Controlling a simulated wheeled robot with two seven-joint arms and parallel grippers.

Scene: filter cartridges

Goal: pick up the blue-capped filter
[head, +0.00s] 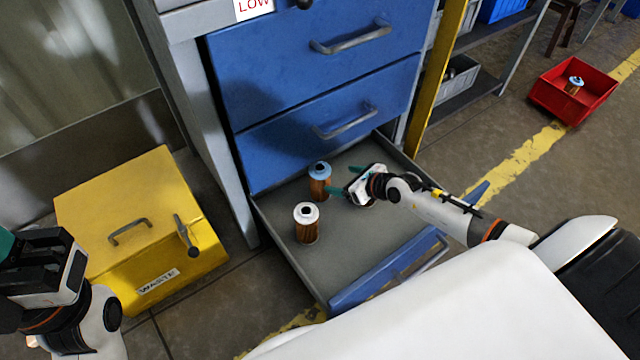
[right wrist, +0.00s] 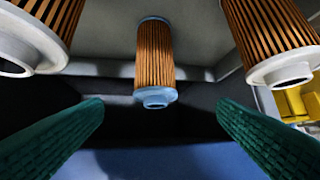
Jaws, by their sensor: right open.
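The blue-capped filter (head: 319,184), with a pleated brown body, stands upright in the open bottom drawer (head: 355,240). My right gripper (head: 342,179) is open and empty just to its right, with its teal fingers pointing at it. In the right wrist view the blue-capped filter (right wrist: 154,58) lies ahead, centred between the two fingers (right wrist: 160,106) and apart from them. A white-capped filter (head: 306,224) stands nearer the drawer front. The wrist view shows white-capped filters at left (right wrist: 32,40) and right (right wrist: 275,40). My left gripper (head: 40,268) is at the left edge, its fingers mostly cut off.
Closed blue drawers (head: 320,90) rise above the open drawer. A yellow waste box (head: 140,220) stands on the floor at left. A red bin (head: 560,105) with another filter (head: 574,85) is at far right. The drawer's right front floor is clear.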

